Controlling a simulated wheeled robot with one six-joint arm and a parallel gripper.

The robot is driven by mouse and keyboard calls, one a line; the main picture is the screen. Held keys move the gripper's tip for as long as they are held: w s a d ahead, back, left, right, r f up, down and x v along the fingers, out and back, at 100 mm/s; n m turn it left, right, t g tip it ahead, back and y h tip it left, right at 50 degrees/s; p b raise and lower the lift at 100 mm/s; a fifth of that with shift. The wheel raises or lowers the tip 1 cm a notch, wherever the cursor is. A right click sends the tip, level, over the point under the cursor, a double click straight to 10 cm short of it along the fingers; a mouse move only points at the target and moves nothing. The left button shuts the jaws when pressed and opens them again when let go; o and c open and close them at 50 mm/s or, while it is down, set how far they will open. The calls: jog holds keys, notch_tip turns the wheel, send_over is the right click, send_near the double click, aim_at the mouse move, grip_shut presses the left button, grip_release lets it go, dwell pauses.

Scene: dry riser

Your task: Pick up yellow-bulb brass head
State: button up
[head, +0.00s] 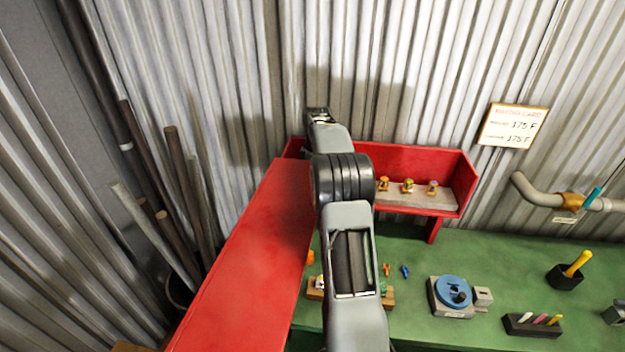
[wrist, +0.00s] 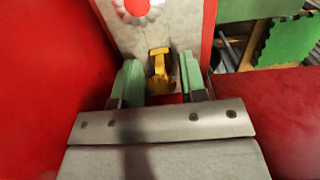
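In the wrist view my gripper (wrist: 160,88) is open, with green-padded fingers on either side. A yellow brass-coloured piece (wrist: 160,66) stands between and just beyond the fingers, with a gap showing on both sides. I cannot tell its bulb colour. In the head view three small brass heads stand in a row on the grey floor of the red shelf: a left one (head: 383,184), a middle one (head: 408,186) and a right one (head: 432,188). Their bulb colours are too small to tell surely. My arm hides the shelf's left part, and my fingers are not distinct there.
The red shelf's wall (head: 425,160) stands against corrugated metal. A green bench (head: 500,260) holds a blue round fixture (head: 453,291) and small coloured parts. A pipe (head: 535,192) is at right, below a sign (head: 512,126). In the wrist view a red round part (wrist: 137,8) is ahead.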

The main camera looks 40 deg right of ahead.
jog(key=shift+f, duration=0.5)
jog(key=shift+c, duration=0.4)
grip_shut()
jog(key=shift+r, duration=0.1)
